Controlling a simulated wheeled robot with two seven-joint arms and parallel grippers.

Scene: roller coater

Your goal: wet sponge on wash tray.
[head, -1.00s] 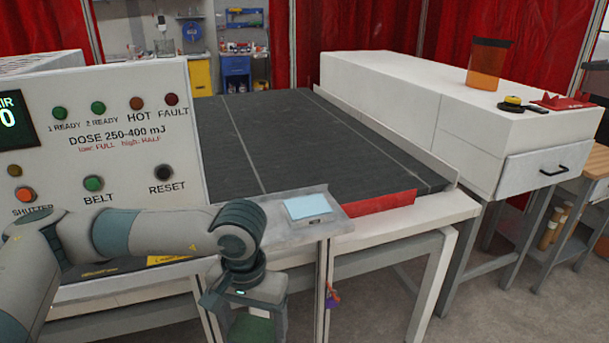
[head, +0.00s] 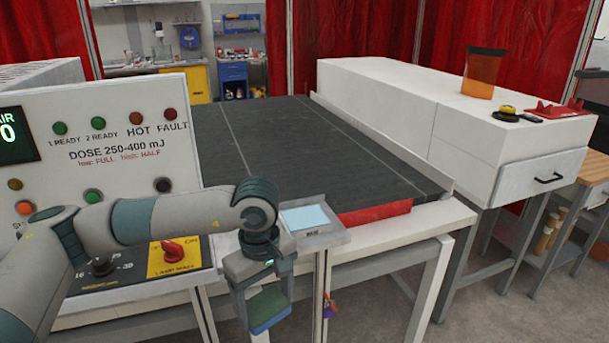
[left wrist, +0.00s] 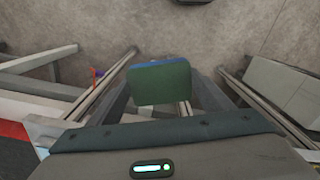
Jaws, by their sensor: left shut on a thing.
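A green and blue sponge (head: 268,308) hangs below my left gripper (head: 262,283), which is shut on it. The sponge also shows in the left wrist view (left wrist: 160,84), green face toward the camera with a blue edge, above the floor. A small grey tray (head: 337,238) with a light blue, flat area inside, likely the wash tray, sits at the machine's front edge. It is just right of my left wrist and higher than the sponge. The sponge is apart from the tray. My right gripper is out of view.
A control panel (head: 110,120) with lamps and buttons stands at left, with a red knob (head: 172,250) below it. The dark belt (head: 310,150) lies behind the tray. A white cabinet (head: 400,95) stands at right, with open floor in front.

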